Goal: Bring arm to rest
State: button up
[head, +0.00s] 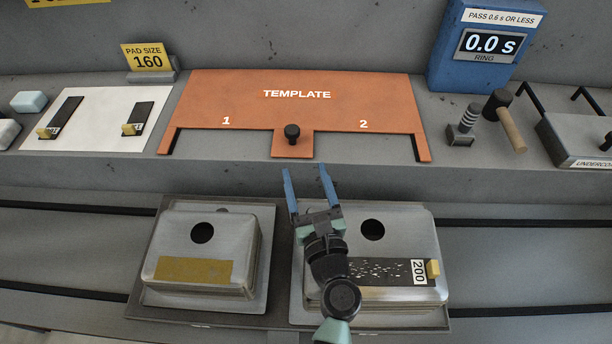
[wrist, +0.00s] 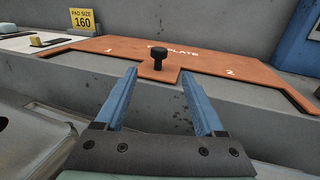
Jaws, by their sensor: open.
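My gripper (head: 307,176) has two blue fingers spread apart with nothing between them. In the head view it is above the right sink (head: 405,225), pointing toward the shelf. In the wrist view the open fingers (wrist: 155,95) point at the shelf's front face, with the black knob (wrist: 157,58) of the orange template (wrist: 200,62) beyond them. The template lies flat on the shelf, marked 1 and 2, and its knob (head: 292,133) is apart from the fingers. My arm hides part of the right sink.
The left sink (head: 165,262) bears a yellowish pad (head: 194,271). On the shelf stand a blue timer (head: 446,72) reading 0.0 s, a wooden-handled tool (head: 510,128) and a white mat (head: 98,105) with two dark strips.

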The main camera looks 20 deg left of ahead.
dwell(0.3)
jog(key=w+d+r+n+t, duration=0.1)
jog(key=w+r+n+t, duration=0.1)
jog(key=r+n, duration=1.05)
jog(key=w+d+r+n+t, duration=0.15)
jog(key=r+n, duration=0.55)
jog(key=r, duration=1.1)
jog(key=s+d+r+n+t+h, duration=0.4)
jog(key=s+r, duration=0.3)
jog(key=r, duration=0.4)
jog(key=s+d+r+n+t+h, duration=0.4)
jog(key=s+d+r+n+h, duration=0.1)
jog(key=r, duration=0.7)
jog(key=shift+s+d+r+n, duration=0.2)
jog(key=shift+s+d+n, duration=0.15)
jog(key=shift+s+n, duration=0.45)
jog(key=shift+s+t, duration=0.1)
jog(key=shift+t, duration=0.15)
